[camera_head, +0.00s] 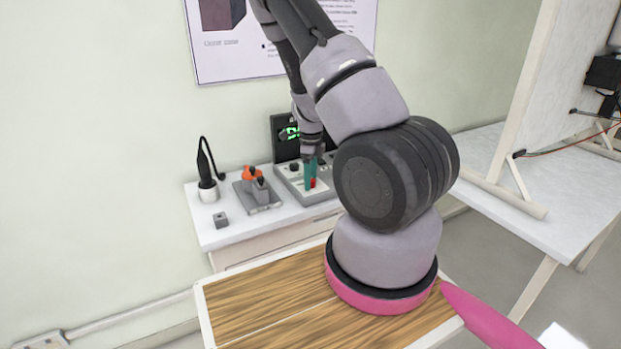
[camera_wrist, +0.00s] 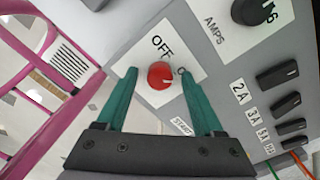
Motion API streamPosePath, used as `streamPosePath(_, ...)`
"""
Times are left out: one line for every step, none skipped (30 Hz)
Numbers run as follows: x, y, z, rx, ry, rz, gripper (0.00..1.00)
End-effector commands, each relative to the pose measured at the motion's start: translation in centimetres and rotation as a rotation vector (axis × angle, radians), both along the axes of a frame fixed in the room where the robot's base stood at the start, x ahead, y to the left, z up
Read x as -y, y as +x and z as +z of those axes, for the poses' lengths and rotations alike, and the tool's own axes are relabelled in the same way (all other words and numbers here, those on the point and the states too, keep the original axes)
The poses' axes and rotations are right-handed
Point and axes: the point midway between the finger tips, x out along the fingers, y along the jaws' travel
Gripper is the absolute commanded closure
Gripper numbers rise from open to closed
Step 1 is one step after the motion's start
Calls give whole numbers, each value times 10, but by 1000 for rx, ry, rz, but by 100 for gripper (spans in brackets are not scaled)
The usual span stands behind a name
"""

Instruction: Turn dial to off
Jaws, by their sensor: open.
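The dial (camera_wrist: 161,75) is a round red knob on a white label of a grey panel, seen in the wrist view. "OFF" is printed just above it, and more lettering to its right is partly covered. A thin light mark shows on the knob's face. My gripper (camera_wrist: 159,82) is open, its two green fingers on either side of the dial. I cannot tell whether they touch it. In the head view, my gripper (camera_head: 310,172) is over the grey control box (camera_head: 290,181), and the red dial (camera_head: 313,182) shows beside the green fingers.
A black "AMPS" knob (camera_wrist: 254,11) and several black switches (camera_wrist: 278,75) sit on the same panel. In the head view, a tool holder (camera_head: 258,196) and a black-handled tool in a white cup (camera_head: 208,190) stand left of the box. A display (camera_head: 288,133) stands behind it.

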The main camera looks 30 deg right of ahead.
Motion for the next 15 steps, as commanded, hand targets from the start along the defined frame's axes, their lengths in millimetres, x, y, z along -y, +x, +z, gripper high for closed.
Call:
streamPosePath(0,0,-1,1,1,0,31)
streamPosePath(0,0,-1,1,1,0,31)
streamPosePath(0,0,-2,1,1,0,31)
streamPosePath(0,0,-2,1,1,0,31)
streamPosePath(0,0,-1,1,1,0,31)
streamPosePath(0,0,-1,1,1,0,31)
streamPosePath(0,0,-1,1,1,0,31)
streamPosePath(0,0,-1,1,1,0,31)
streamPosePath(0,0,-1,1,1,0,46)
streamPosePath(0,0,-1,1,1,0,58)
streamPosePath(0,0,-1,1,1,0,69)
streamPosePath(0,0,-1,1,1,0,84)
streamPosePath(0,0,-1,1,1,0,96)
streamPosePath(0,0,-1,1,1,0,100)
streamPosePath(0,0,-1,1,1,0,100)
